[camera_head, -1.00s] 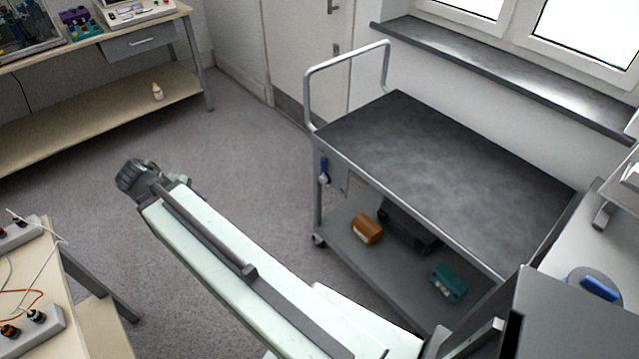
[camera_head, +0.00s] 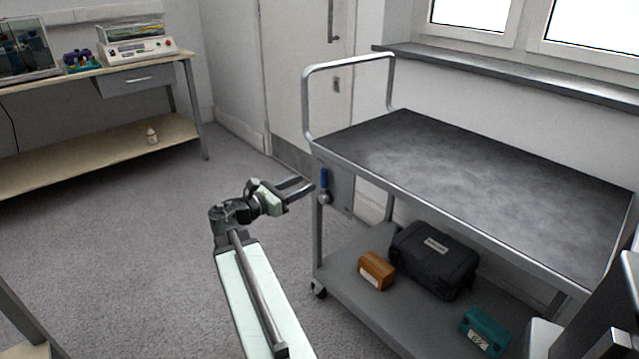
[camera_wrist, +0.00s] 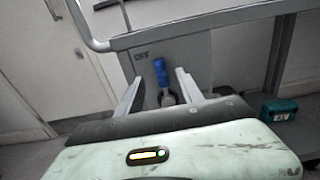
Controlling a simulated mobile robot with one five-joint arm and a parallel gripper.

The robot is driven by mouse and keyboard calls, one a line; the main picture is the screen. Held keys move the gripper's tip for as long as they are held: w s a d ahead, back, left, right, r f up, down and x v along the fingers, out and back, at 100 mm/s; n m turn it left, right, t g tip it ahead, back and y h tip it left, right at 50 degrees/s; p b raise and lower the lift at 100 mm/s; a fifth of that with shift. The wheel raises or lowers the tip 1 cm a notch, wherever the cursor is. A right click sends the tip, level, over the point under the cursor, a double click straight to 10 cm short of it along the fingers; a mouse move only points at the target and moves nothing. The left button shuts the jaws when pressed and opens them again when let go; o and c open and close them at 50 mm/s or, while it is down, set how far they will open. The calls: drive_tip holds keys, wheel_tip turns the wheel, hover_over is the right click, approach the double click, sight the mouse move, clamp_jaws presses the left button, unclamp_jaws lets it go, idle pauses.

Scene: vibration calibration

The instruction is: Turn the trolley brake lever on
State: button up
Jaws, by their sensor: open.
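The trolley (camera_head: 480,215) stands right of centre in the head view, with a dark top and a tubular handle at its left end. Its brake lever (camera_head: 324,181) has a blue grip and points upward from a grey pivot on the end panel. In the wrist view the lever (camera_wrist: 161,72) shows near the middle, beyond and between the two fingers. My gripper (camera_head: 304,188) is open and empty, its fingers reaching toward the lever from the left. In the wrist view my gripper (camera_wrist: 157,84) has one finger on each side of the lever's lower part. I cannot tell whether they touch it.
The lower shelf holds an orange-brown box (camera_head: 376,270), a black case (camera_head: 434,259) and a teal box (camera_head: 485,332). A workbench (camera_head: 100,75) with instruments stands at the back left. A door (camera_head: 300,70) is behind the trolley. The floor left of the trolley is clear.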

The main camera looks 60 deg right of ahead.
sight(322, 176)
drive_tip(key=x, duration=0.6)
drive_tip(key=shift+s+d, duration=0.1)
drive_tip(key=shift+d, duration=0.3)
clamp_jaws()
idle(0.9)
